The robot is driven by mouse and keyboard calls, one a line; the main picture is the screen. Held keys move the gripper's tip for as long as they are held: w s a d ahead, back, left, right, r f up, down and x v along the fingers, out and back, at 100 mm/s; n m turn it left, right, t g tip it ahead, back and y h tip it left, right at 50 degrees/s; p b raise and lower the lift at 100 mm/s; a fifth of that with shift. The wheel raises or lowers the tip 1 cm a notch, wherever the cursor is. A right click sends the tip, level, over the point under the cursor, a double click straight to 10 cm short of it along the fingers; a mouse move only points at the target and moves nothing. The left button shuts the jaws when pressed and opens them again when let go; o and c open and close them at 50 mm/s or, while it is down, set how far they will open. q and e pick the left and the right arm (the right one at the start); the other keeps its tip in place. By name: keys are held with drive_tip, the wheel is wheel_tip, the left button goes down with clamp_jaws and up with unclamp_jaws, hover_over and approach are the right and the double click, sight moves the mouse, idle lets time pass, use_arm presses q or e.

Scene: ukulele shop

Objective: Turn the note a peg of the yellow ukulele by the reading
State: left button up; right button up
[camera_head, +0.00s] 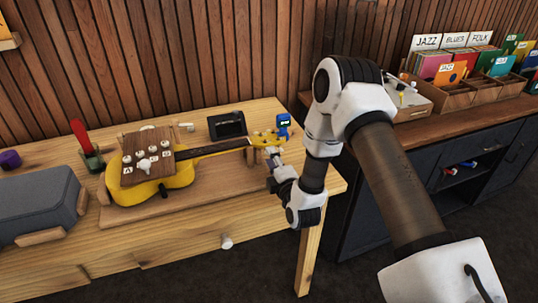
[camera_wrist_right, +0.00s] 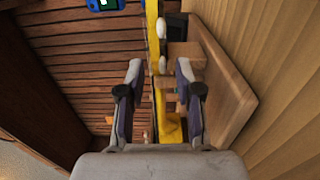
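The yellow ukulele (camera_head: 178,183) lies on a wooden board (camera_head: 205,193) on the table, its neck pointing right. A wooden panel (camera_head: 160,140) with several white knobs and letter labels covers part of its body. A small blue tuner (camera_head: 284,122) with a lit screen stands by the headstock (camera_head: 262,141); its edge also shows in the wrist view (camera_wrist_right: 108,4). My right gripper (camera_head: 273,165) is at the headstock. In the wrist view its fingers (camera_wrist_right: 160,70) are apart, with the yellow headstock edge and a white peg (camera_wrist_right: 166,65) between or just beyond them. Contact is unclear. My left gripper is out of view.
A black device (camera_head: 227,124) stands behind the neck. A grey case (camera_head: 35,200), a red-handled tool (camera_head: 80,135) and a purple item (camera_head: 10,159) are at the left. Record bins (camera_head: 475,92) stand on the right counter. The front of the table is clear.

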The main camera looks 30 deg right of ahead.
drive_tip(key=shift+w+d+f, duration=0.1)
drive_tip(key=shift+w+f, duration=0.05)
drive_tip(key=shift+w, duration=0.45)
drive_tip(key=shift+w+f, duration=0.15)
drive_tip(key=shift+w, duration=0.45)
drive_tip(key=shift+s+r, duration=0.2)
clamp_jaws()
drive_tip(key=n+p, duration=0.3)
drive_tip(key=n, duration=0.1)
drive_tip(key=shift+r+p, duration=0.15)
drive_tip(key=shift+p, duration=0.25)
drive_tip(key=shift+n+p, duration=0.9)
drive_tip(key=shift+n, duration=0.1)
drive_tip(key=shift+f+n+p, duration=0.2)
drive_tip(key=shift+n+p, duration=0.4)
drive_tip(key=shift+n, duration=0.3)
